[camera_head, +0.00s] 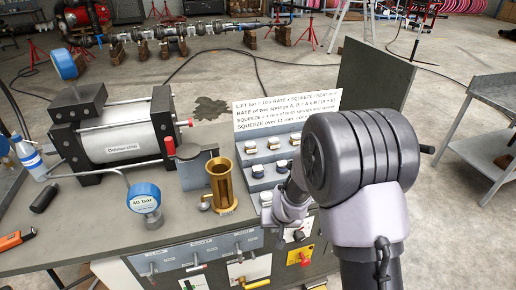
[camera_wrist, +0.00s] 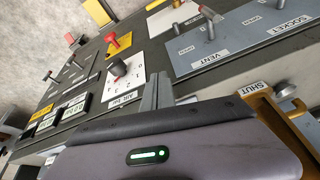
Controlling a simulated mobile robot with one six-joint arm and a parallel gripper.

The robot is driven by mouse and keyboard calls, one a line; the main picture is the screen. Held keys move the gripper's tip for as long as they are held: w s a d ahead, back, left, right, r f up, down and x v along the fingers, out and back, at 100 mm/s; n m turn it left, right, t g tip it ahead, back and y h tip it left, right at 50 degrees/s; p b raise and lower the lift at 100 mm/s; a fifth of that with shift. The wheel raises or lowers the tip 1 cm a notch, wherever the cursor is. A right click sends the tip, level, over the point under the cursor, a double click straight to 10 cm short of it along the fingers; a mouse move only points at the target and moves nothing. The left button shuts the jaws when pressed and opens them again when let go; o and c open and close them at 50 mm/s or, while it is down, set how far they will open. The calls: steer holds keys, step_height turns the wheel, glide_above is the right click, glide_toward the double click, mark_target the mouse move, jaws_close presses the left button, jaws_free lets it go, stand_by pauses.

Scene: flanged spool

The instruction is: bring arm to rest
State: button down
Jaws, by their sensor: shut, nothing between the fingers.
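My arm (camera_head: 362,150) rises at the right of the bench in the head view, with its rounded dark and pale links in front of the bench's right end. In the wrist view, the grey body of my gripper with a green light fills the bottom. My gripper's fingers (camera_wrist: 157,92) show just above it, together and empty, over the front panel of the bench. A black knob on a white plate (camera_wrist: 122,72) lies beyond the fingers. The bench (camera_head: 95,235) hides part of what is below, and my arm covers part of its right end.
A brass cup (camera_head: 220,185), a 40 bar gauge (camera_head: 145,200) and a large cylinder (camera_head: 120,135) stand on the bench. A stepped rack (camera_head: 262,172) with several small parts is close left of my arm. A grey cart (camera_head: 485,150) stands right, with open floor between.

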steer(key=s+d+r+m, duration=0.1)
steer(key=s+r, duration=0.2)
steer(key=r, duration=0.6)
steer(key=s+d+r+m, duration=0.1)
steer(key=s+r, duration=0.3)
steer(key=r, duration=0.4)
steer(key=s+d+r+m, duration=0.1)
steer(key=s+r, duration=0.4)
steer(key=s, duration=0.4)
steer(key=s+d+r+m+t+y, duration=0.1)
steer(key=s+r, duration=0.4)
steer(key=s, duration=0.5)
steer(key=shift+r+m+t, duration=0.2)
steer(key=shift+m+t, duration=0.1)
steer(key=shift+m, duration=0.2)
steer(key=shift+d, duration=0.1)
